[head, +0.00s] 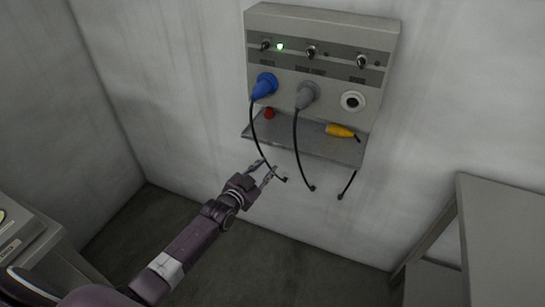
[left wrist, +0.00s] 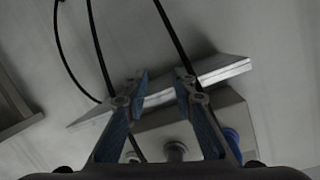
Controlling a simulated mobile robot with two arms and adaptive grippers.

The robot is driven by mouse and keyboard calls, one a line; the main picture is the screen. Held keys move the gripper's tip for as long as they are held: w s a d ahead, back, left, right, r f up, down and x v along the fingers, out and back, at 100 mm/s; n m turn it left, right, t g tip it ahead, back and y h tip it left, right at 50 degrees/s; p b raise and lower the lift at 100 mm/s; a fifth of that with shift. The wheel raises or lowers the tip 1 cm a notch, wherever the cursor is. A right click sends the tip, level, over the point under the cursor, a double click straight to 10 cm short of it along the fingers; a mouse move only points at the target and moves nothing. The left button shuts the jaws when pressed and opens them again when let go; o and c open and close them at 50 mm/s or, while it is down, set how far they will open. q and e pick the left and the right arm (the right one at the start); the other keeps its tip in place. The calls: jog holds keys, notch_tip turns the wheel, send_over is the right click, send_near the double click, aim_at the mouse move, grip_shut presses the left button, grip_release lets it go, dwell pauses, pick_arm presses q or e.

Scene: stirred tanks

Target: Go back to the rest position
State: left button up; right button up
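My left gripper (head: 267,168) is open and empty, below and in front of the wall panel's shelf (head: 325,150), near the hanging cables. In the left wrist view, the open fingers (left wrist: 161,78) have nothing between them that they grip; the shelf (left wrist: 222,70) lies beyond. A blue plug (head: 264,87) sits in the panel's left socket and a grey plug (head: 306,96) in the middle one. The right socket (head: 353,101) is empty. A yellow plug (head: 340,131) lies on the shelf. My right gripper is not in view.
The grey wall panel (head: 285,25) has a row of switches and a lit green lamp (head: 280,46) at the left. A red round thing (head: 269,113) shows below the blue plug. A grey table (head: 505,230) stands at right. The floor between is clear.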

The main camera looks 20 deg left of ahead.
pick_arm(q)
jog(key=shift+f, duration=0.1)
jog(key=s+f+n+g+y, duration=0.1)
jog(key=s+f+g, duration=0.3)
jog(key=s+f, duration=0.9)
jog(key=s+f+n+g, duration=0.1)
jog(key=s+f+g, duration=0.2)
jog(key=s+f, duration=0.9)
jog(key=s+d+f+g, duration=0.1)
jog(key=s+f+g, duration=0.1)
jog(key=s+f, duration=0.4)
jog(key=s+d+f+g, duration=0.2)
jog(key=s+f, duration=0.5)
jog(key=s, duration=1)
jog(key=s+d+f+n+g, duration=0.1)
jog(key=s+f+g, duration=0.2)
jog(key=s+f, duration=0.4)
jog(key=s, duration=0.4)
jog(key=shift+s+d+f+g+y, duration=0.2)
jog(key=shift+s+g+y, duration=0.1)
jog(key=shift+s, duration=0.1)
